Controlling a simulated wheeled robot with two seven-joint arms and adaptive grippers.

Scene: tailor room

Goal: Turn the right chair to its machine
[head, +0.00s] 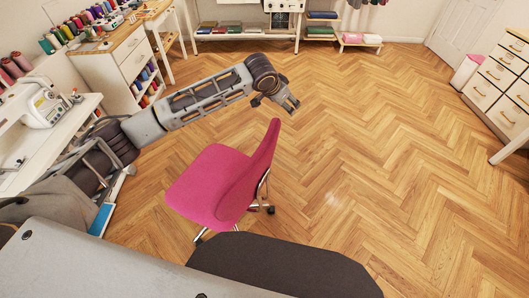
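A pink chair (208,185) stands on the wood floor in the middle of the head view. Its seat lies to the left and its backrest to the right, so it faces left. Its metal legs and casters show partly below. A white sewing machine (42,104) sits on a white table (45,142) at the left edge, partly cut off. My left gripper (286,104) hangs just above and beyond the top of the backrest, with a small gap seen between them. It holds nothing I can see; its finger opening is unclear. My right gripper is not in view.
Thread spools (75,28) and a white drawer cabinet (125,65) stand at the upper left. Low shelves line the back wall. The floor (390,150) right of the chair is clear.

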